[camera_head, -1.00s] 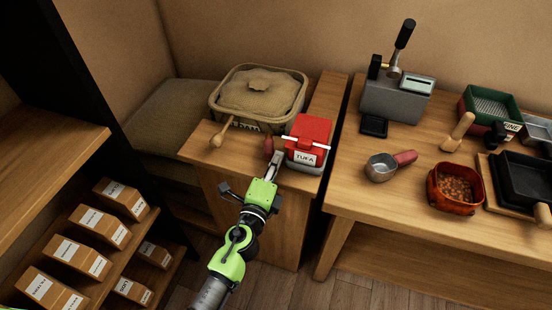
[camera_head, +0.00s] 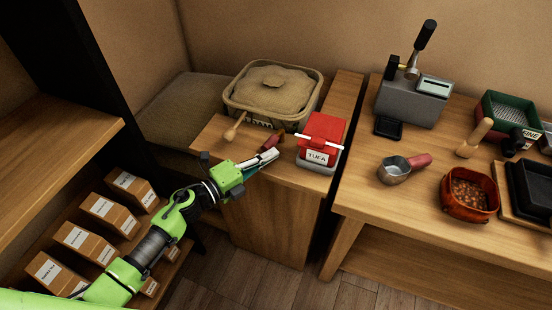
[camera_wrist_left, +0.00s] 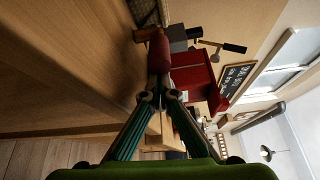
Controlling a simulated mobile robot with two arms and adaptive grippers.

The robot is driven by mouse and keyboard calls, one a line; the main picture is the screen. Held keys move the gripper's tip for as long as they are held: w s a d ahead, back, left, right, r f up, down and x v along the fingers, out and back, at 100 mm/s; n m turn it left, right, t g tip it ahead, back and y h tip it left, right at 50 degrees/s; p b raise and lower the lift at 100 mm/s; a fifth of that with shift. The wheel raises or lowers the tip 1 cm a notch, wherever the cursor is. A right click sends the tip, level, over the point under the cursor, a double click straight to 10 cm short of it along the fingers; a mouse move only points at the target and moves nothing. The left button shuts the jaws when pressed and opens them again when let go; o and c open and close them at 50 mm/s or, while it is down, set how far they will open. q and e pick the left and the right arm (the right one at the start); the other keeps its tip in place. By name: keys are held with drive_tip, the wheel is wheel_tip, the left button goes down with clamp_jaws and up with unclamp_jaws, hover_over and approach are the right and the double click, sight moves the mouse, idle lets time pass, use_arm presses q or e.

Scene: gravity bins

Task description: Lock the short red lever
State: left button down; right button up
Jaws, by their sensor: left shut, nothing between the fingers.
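The short red lever (camera_head: 270,142) is at the left side of a red-lidded box (camera_head: 321,130) labelled TUFA, on the small wooden stand. In the head view it slants, its upper end toward the right. My left gripper (camera_head: 272,156) comes in from the left, shut and empty, with its tips just in front of and below the lever. In the left wrist view, the shut fingertips (camera_wrist_left: 160,88) are close to the lower end of the lever (camera_wrist_left: 159,53). I cannot tell whether they touch it. My right gripper is not in view.
A tan covered bin (camera_head: 273,92) with a wooden-handled lever (camera_head: 236,127) stands behind and left of the red box. Across a gap, the right table (camera_head: 350,190) holds a grey press (camera_head: 412,101), a metal cup (camera_head: 394,171) and several bins. Boxed shelves stand left.

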use_arm(q)
drive_tip(key=shift+w+a, duration=0.1)
drive_tip(key=shift+a, duration=0.35)
idle(0.5)
